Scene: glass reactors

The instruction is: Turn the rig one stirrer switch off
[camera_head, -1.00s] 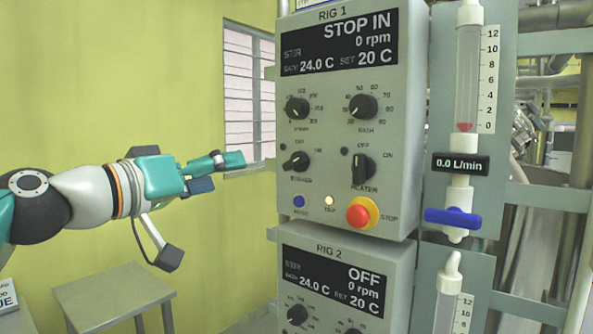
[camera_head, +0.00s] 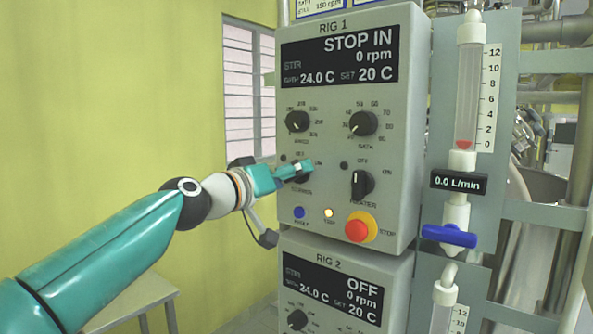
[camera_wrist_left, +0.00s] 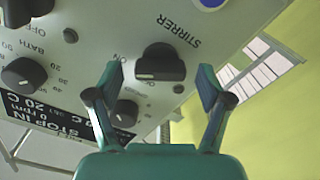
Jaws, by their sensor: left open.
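The rig one control box (camera_head: 345,205) fills the middle of the head view, its display reading STOP IN and 0 rpm. The stirrer switch is a black knob low on the left of its face. In the head view my left gripper (camera_head: 306,169) is in front of it and hides most of it. The left wrist view shows the stirrer switch (camera_wrist_left: 160,64) clearly, its bar lying roughly across the picture. My left gripper (camera_wrist_left: 160,82) is open, with one finger on either side of the switch in that view. I cannot tell whether they touch it. My right gripper is not in view.
The heater switch (camera_head: 362,184) is right of the stirrer switch, with a red stop button (camera_head: 357,229) on a yellow base below. Two dials sit above. The rig 2 box (camera_head: 335,280) is underneath. A flow tube with a blue valve (camera_head: 449,236) stands at right.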

